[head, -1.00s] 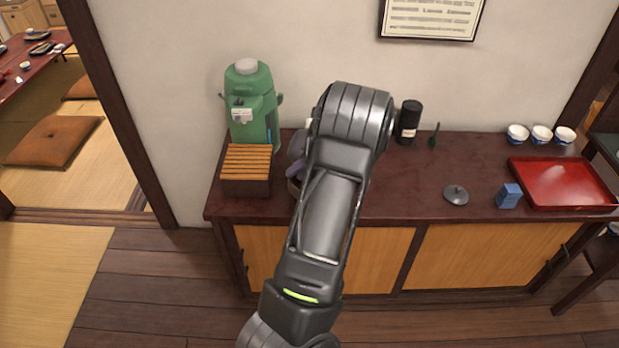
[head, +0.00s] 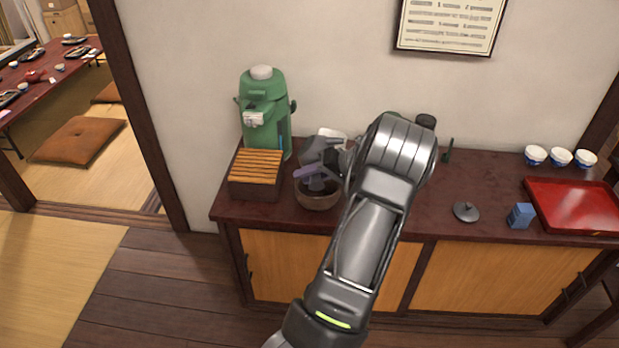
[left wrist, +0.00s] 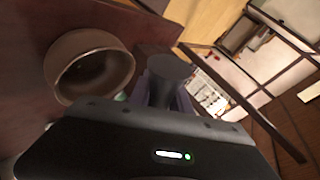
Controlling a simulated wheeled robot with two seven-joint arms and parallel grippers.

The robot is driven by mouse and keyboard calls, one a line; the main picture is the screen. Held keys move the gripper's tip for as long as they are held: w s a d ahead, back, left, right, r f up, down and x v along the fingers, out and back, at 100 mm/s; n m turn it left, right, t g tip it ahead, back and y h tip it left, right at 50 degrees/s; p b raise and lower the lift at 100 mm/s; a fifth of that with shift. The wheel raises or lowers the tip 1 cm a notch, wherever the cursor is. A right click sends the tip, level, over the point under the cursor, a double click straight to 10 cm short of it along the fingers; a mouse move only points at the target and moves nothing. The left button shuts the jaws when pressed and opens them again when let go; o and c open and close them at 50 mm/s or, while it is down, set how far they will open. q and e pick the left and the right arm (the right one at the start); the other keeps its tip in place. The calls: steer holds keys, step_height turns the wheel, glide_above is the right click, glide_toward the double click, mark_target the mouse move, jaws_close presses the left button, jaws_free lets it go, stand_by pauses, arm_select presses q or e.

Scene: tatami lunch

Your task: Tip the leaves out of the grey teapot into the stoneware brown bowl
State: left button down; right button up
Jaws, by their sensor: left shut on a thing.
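My left gripper (head: 312,172), with purple fingers, is shut on the grey teapot (head: 318,150) above the back of the stoneware brown bowl (head: 318,200). The teapot looks tilted, but my arm hides part of it and I cannot tell where its mouth points. In the left wrist view a grey part of the teapot (left wrist: 170,68) sits between the fingers (left wrist: 166,95). The brown bowl (left wrist: 62,72) shows beside it, with a dark inside; I cannot make out leaves. The grey lid (head: 466,212) lies on the counter. My right gripper is not in view.
A slatted wooden box (head: 256,175) and a green air pot (head: 265,110) stand left of the bowl. A blue box (head: 520,216), a red tray (head: 575,205) and white-blue cups (head: 560,157) are at the right. A dark canister (head: 426,123) stands behind my arm.

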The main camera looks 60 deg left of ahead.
arm_select(q)
steer(key=shift+b, duration=0.45)
stand_by(0.6)
steer(key=shift+b, duration=0.4)
stand_by(0.4)
stand_by(0.3)
